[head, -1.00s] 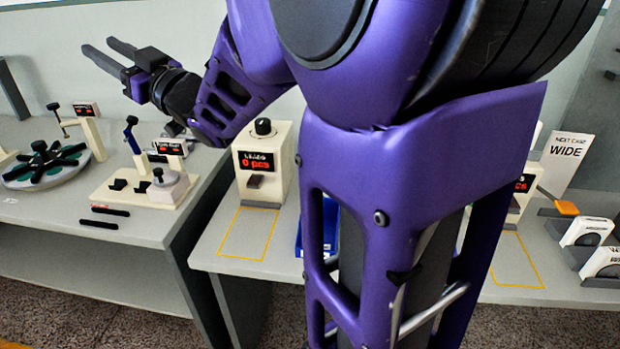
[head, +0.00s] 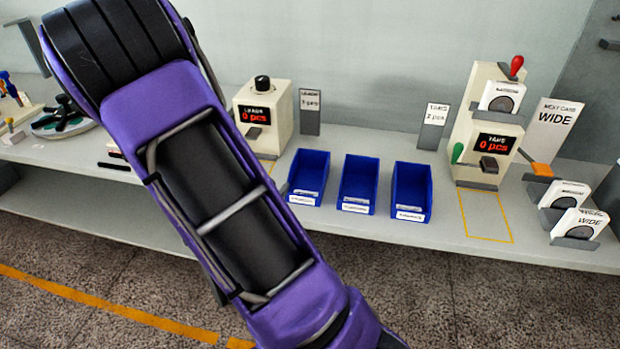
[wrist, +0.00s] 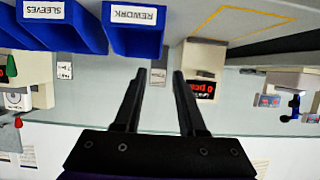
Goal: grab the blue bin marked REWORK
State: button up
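Three blue bins stand in a row on the bench in the head view. The wrist view, which is upside down, shows the label REWORK on the blue bin (wrist: 135,35) nearest the LEADS dispenser. That matches the leftmost bin (head: 308,175) in the head view, where the labels are too small to read. My gripper (wrist: 157,72) is open and empty in the wrist view, its two dark fingers apart. The REWORK bin lies beyond the fingertips, slightly to the left in that picture, and is not touched. The gripper is outside the head view.
A SLEEVES bin (wrist: 63,22) stands beside the REWORK bin. The LEADS dispenser (head: 262,112) is left of the bins and another dispenser (head: 487,130) is to the right. Sign cards (head: 434,125) stand behind. My arm hides part of the bench (head: 350,228) at left.

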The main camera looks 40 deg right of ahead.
send_near(293, 166)
jog(key=x, duration=0.2)
jog(key=f+x, duration=0.1)
jog(key=x, duration=0.2)
jog(key=shift+a+b, duration=0.1)
jog(key=shift+b, duration=0.3)
jog(key=shift+r+x, duration=0.15)
jog(key=shift+x, duration=1.25)
jog(key=shift+r+x, duration=0.15)
jog(key=shift+x, duration=1.3)
jog(key=shift+w, duration=0.1)
grip_shut()
